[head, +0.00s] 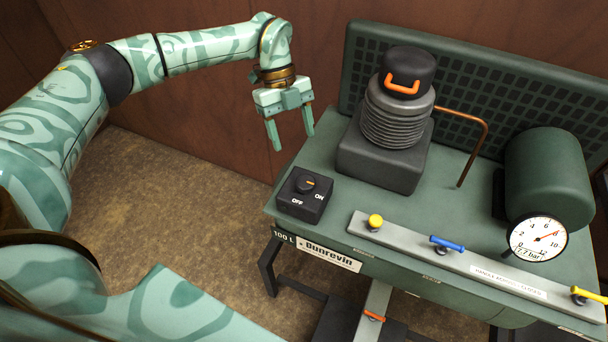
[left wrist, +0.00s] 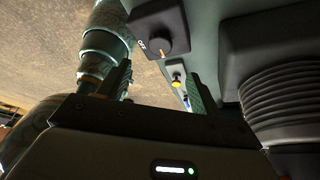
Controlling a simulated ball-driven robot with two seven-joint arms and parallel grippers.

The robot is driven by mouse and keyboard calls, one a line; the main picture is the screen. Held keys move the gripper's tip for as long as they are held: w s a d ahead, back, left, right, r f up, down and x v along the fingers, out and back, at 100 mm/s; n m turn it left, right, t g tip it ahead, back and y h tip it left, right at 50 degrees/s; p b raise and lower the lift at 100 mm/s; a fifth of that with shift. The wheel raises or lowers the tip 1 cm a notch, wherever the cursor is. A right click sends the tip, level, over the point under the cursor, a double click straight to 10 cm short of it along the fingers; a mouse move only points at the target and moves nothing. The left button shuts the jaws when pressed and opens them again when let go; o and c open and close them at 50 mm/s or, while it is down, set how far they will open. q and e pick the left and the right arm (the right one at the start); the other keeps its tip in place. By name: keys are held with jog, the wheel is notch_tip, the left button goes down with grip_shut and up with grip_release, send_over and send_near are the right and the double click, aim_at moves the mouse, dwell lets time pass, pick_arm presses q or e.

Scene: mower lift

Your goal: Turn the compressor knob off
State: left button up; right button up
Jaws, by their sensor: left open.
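The compressor knob (head: 305,184) is a round black dial on a black switch box (head: 303,204) at the left front corner of the green compressor. Its orange mark points right, toward the ON side; the OFF label is at the lower left. In the left wrist view the knob (left wrist: 155,44) shows ahead of the fingers, with its orange mark and the OFF label visible. My left gripper (head: 292,141) is open and empty, fingers pointing down, above and behind the knob, apart from it. Its fingers also show in the left wrist view (left wrist: 160,86). My right gripper is not in view.
A black ribbed pump (head: 393,115) with an orange handle stands right of the box, beside a copper pipe (head: 484,145). A grey rail (head: 400,246) carries yellow and blue valves. A gauge (head: 538,239) reads about 7.7 bar. Air around the switch box is clear.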

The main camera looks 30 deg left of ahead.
aim_at(305, 180)
pick_arm(q)
jog(key=b+x, duration=0.1)
jog(key=x, duration=1)
jog(key=shift+d+f, duration=0.15)
jog(key=shift+f, duration=0.1)
jog(key=c, duration=1)
